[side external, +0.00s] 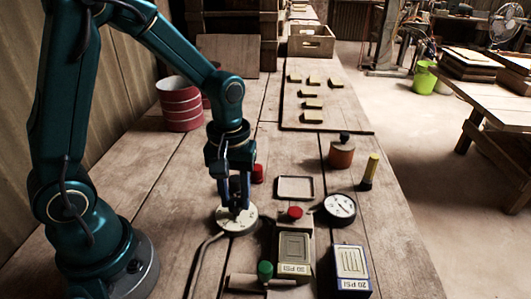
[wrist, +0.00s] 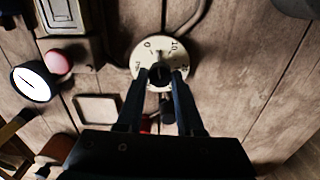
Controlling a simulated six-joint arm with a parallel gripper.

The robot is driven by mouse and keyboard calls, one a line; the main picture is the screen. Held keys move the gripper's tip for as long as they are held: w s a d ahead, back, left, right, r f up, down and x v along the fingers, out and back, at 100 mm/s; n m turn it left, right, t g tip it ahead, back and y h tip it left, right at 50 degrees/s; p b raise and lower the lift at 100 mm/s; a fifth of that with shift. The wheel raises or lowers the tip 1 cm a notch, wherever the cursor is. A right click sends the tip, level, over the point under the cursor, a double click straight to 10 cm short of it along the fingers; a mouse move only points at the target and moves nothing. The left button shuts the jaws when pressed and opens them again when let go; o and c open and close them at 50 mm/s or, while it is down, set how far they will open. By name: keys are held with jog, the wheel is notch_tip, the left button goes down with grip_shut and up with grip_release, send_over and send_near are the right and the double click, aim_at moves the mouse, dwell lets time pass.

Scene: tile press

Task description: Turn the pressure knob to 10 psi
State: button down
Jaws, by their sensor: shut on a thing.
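The pressure knob (wrist: 160,74) is dark and sits at the centre of a round, cream dial plate (side external: 249,225) on the bench. In the wrist view the dial plate (wrist: 148,50) shows a 0 at its upper left, a 10 at its upper right and PSI lettering at its left edge. My gripper (side external: 236,208) reaches straight down over the dial. In the wrist view my gripper (wrist: 163,78) has a finger on each side of the knob and is shut on it. The fingers hide part of the knob and dial, and I cannot tell which mark the knob points to.
Right of the dial stand the press (side external: 294,252) with a red button (side external: 295,213), a round gauge (side external: 340,207) and a blue-edged box (side external: 351,262). A green-topped lever (side external: 265,271) is in front. A square tray (side external: 295,178) and red cap (side external: 258,173) lie behind. A cable runs beside the dial.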

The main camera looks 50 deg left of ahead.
aim_at(236, 201)
jog(key=m, duration=0.4)
jog(key=shift+m, duration=2)
jog(key=c, duration=0.5)
grip_release()
jog(key=shift+c, duration=0.2)
jog(key=shift+r, duration=2.6)
